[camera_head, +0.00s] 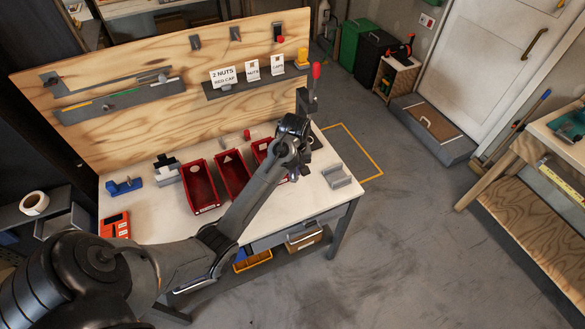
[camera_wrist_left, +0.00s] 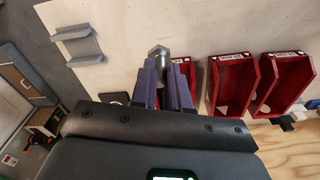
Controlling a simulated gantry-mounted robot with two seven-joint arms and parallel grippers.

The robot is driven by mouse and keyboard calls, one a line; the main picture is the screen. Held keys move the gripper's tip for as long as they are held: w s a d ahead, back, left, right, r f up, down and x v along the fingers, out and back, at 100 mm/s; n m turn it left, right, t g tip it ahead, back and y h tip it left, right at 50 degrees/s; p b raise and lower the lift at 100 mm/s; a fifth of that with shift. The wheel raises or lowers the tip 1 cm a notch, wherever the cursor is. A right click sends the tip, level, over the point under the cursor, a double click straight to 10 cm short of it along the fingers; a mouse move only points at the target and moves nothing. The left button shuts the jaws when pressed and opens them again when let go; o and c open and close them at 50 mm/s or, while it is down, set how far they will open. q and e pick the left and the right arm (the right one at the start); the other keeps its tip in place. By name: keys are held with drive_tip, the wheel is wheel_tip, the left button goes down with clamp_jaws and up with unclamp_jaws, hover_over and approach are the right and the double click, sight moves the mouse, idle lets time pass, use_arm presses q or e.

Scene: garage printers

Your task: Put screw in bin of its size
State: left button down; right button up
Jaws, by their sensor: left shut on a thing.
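My left gripper (camera_head: 292,174) is over the right part of the white workbench. In the left wrist view its purple fingers (camera_wrist_left: 166,72) are shut on a metal screw (camera_wrist_left: 158,52), whose hexagonal head shows at the fingertips. The rest of the screw is hidden by the fingers. Three red bins stand side by side on the bench: the left bin (camera_head: 201,207), the middle bin (camera_head: 232,172) and the right bin (camera_head: 260,146), which is partly hidden by my arm. In the left wrist view their labels are too small to read. My right gripper is not in view.
A grey bracket (camera_head: 338,176) lies on the bench to the right of my gripper. A blue tool (camera_head: 123,187) and an orange device (camera_head: 115,225) are at the left. A wooden pegboard (camera_head: 130,125) with small signs stands behind. Bare bench shows around the bracket.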

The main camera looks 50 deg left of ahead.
use_arm(q)
drive_tip(key=shift+w+a+f+b, duration=0.15)
drive_tip(key=shift+f+b, duration=0.25)
drive_tip(key=shift+f, duration=0.35)
drive_tip(key=shift+w+a+f+b, duration=0.2)
drive_tip(key=shift+a+f+b, duration=0.35)
drive_tip(key=shift+a+f, duration=2.45)
drive_tip(key=shift+w+a+f+b, duration=0.2)
drive_tip(key=shift+a+f+b, duration=0.3)
drive_tip(key=shift+a+f, duration=2.45)
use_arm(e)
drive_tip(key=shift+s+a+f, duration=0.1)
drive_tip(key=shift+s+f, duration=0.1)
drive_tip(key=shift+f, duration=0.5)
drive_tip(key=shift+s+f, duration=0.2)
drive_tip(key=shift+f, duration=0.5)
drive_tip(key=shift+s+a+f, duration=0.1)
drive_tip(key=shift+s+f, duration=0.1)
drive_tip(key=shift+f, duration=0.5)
use_arm(q)
drive_tip(key=shift+f, duration=0.1)
drive_tip(key=c, duration=1.1)
unclamp_jaws()
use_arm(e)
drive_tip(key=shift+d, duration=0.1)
